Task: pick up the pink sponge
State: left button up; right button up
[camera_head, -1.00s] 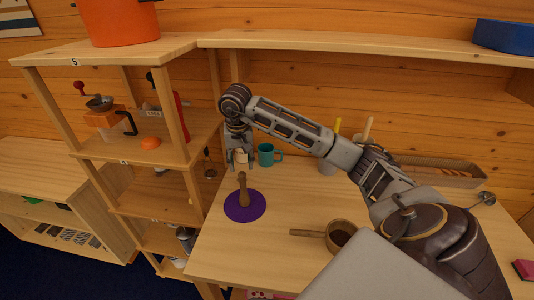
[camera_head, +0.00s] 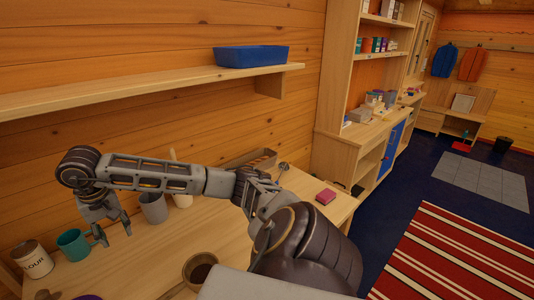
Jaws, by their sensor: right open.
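The pink sponge (camera_head: 326,196) lies flat near the right end of the wooden table (camera_head: 225,224), close to its edge. My right gripper (camera_head: 116,236) hangs at the left part of the table, pointing down beside the teal mug (camera_head: 73,244). It is open with nothing between its fingers, and far to the left of the sponge. My right arm reaches across the table between them. My left gripper does not show.
A grey cup (camera_head: 153,208), a flour canister (camera_head: 33,260) and a brown pan (camera_head: 200,268) stand on the table. A long tray (camera_head: 240,161) lies along the wall. A shelf with a blue bin (camera_head: 251,56) runs above. Open floor lies right, with a striped rug (camera_head: 450,262).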

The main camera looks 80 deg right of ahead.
aim_at(326, 196)
jog(key=z, duration=3.05)
